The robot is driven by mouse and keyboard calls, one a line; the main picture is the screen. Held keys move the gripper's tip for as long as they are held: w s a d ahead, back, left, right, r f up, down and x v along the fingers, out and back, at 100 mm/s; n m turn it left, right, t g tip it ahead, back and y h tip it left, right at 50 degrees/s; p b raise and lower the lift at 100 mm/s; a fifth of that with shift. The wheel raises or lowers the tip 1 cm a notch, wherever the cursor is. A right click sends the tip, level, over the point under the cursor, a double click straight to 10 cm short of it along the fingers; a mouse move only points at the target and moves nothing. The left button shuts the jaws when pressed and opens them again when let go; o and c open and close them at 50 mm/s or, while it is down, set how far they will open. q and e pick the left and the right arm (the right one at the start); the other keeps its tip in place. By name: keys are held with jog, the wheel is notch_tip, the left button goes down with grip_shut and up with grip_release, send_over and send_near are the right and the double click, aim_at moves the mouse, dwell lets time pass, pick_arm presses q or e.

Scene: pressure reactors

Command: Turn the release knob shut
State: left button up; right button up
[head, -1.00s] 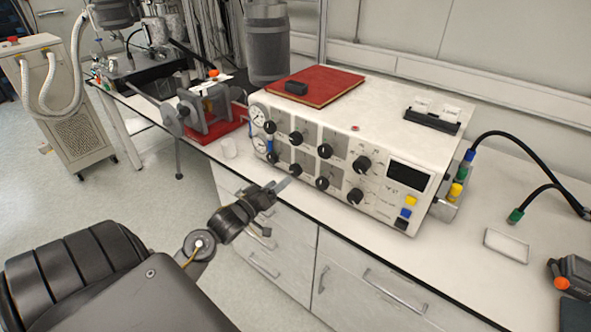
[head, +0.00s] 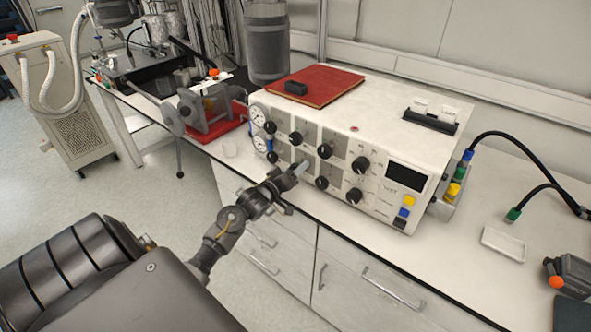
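The white control box (head: 385,120) stands on the bench, with two rows of black knobs on its front panel. Knobs show in the upper row (head: 296,138) and lower row (head: 322,183); their labels are too small to read, so I cannot tell which is the release knob. My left gripper (head: 301,168) is right before the lower row, its pale tip overlapping the panel. It covers the lower-row knob seen there earlier. I cannot tell whether it touches the panel or how far its fingers are apart. My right gripper is out of view.
A red book (head: 325,88) with a small black block lies on the box. A white tray (head: 503,244) lies at right.

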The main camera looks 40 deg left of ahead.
pick_arm(q)
jog(key=c, duration=0.7)
jog(key=shift+c, duration=0.2)
jog(key=m, duration=0.5)
jog(key=shift+p, duration=0.35)
jog(key=m, duration=1.2)
jog(key=shift+m, duration=0.4)
jog(key=m+b, duration=0.1)
jog(key=m, duration=0.5)
jog(key=shift+d, duration=0.1)
